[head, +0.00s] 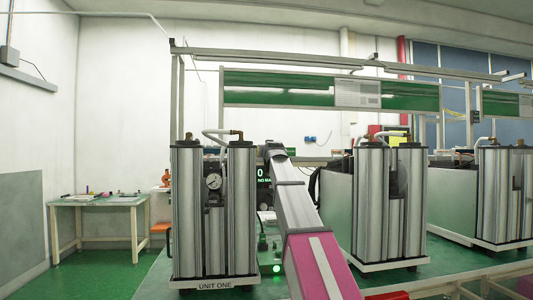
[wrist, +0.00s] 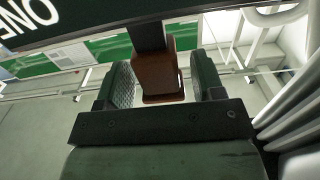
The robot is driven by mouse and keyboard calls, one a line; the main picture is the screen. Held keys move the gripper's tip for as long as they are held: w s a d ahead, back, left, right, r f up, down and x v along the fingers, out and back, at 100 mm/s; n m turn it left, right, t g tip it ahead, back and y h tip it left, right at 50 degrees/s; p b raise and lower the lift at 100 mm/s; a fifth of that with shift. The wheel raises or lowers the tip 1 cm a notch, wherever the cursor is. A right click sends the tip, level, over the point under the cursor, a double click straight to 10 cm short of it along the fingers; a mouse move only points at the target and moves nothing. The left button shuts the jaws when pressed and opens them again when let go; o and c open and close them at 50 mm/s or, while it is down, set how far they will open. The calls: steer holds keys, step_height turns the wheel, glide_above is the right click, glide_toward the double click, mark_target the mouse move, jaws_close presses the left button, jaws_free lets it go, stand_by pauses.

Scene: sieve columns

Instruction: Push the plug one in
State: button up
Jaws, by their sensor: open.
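A reddish-brown block, which looks like plug one (wrist: 158,78), sits between the fingers of my gripper (wrist: 163,72) in the wrist view. A dark bar runs from it up to a dark panel with white letters ending in ONE (wrist: 30,14), seen upside down. The fingers are open, one on each side of the block; a gap shows on the right, and I cannot tell whether the left finger touches. In the head view my arm reaches up beside the unit labelled UNIT ONE (head: 187,215); the gripper and plug cannot be made out there.
Metal columns stand close at the right in the wrist view. A dark display (head: 263,172) is partly hidden behind my arm. A green lamp (head: 276,268) glows low down. Another column unit (head: 376,205) stands to the right, and a side table (head: 98,200) to the left.

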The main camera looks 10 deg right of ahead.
steer(key=shift+w, duration=0.35)
steer(key=c, duration=1.1)
steer(key=shift+f, duration=1.8)
steer(key=shift+s, duration=0.1)
steer(key=o, duration=1.1)
steer(key=shift+f, duration=0.1)
